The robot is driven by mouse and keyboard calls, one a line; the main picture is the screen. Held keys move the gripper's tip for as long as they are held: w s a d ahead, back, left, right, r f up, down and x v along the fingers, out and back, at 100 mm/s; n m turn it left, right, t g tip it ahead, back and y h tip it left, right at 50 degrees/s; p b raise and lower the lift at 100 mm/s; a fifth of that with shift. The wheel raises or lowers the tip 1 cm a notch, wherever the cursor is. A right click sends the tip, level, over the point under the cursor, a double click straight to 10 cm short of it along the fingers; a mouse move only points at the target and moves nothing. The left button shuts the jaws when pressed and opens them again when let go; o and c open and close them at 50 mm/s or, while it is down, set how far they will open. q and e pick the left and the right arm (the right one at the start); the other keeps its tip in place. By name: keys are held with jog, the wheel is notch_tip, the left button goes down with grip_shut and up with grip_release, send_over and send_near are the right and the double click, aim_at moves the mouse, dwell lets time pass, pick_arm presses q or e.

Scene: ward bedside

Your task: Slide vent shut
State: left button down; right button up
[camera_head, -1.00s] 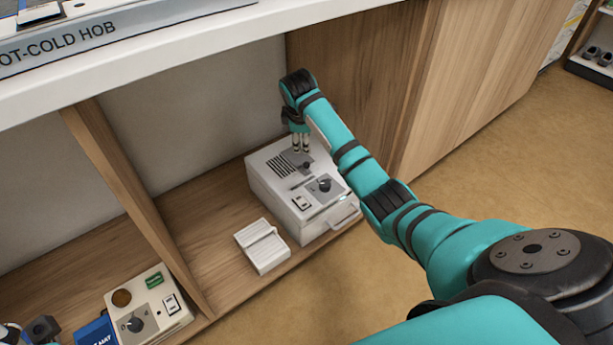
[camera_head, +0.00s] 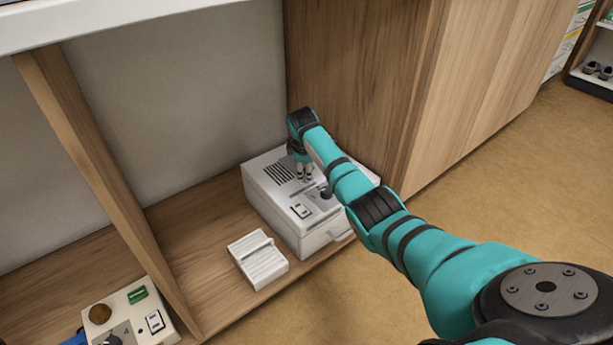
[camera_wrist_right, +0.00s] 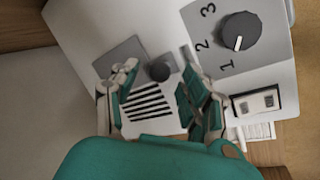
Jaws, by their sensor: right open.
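The vent is a row of dark slots (camera_head: 279,174) on top of a white box (camera_head: 270,211) on the low shelf. The slots also show uncovered in the right wrist view (camera_wrist_right: 148,102). Beside them there lies a flat grey slider plate (camera_wrist_right: 118,54) with a round dark knob (camera_wrist_right: 159,71). My right gripper (camera_head: 304,178) points down over the box top. In the right wrist view its fingers (camera_wrist_right: 158,68) are open, one on either side of the knob, apart from it as far as I can tell. In the head view the gripper hides the knob. My left gripper is out of view.
The box top also carries a numbered dial (camera_wrist_right: 240,32) and a rocker switch (camera_wrist_right: 256,101). A white ribbed block (camera_head: 258,261) lies in front of the box. A beige control panel (camera_head: 130,317) is at lower left. A wooden side wall (camera_head: 350,75) stands close behind the arm.

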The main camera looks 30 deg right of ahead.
jog(key=shift+w+d+f, duration=0.15)
jog(key=shift+f, duration=0.4)
grip_shut()
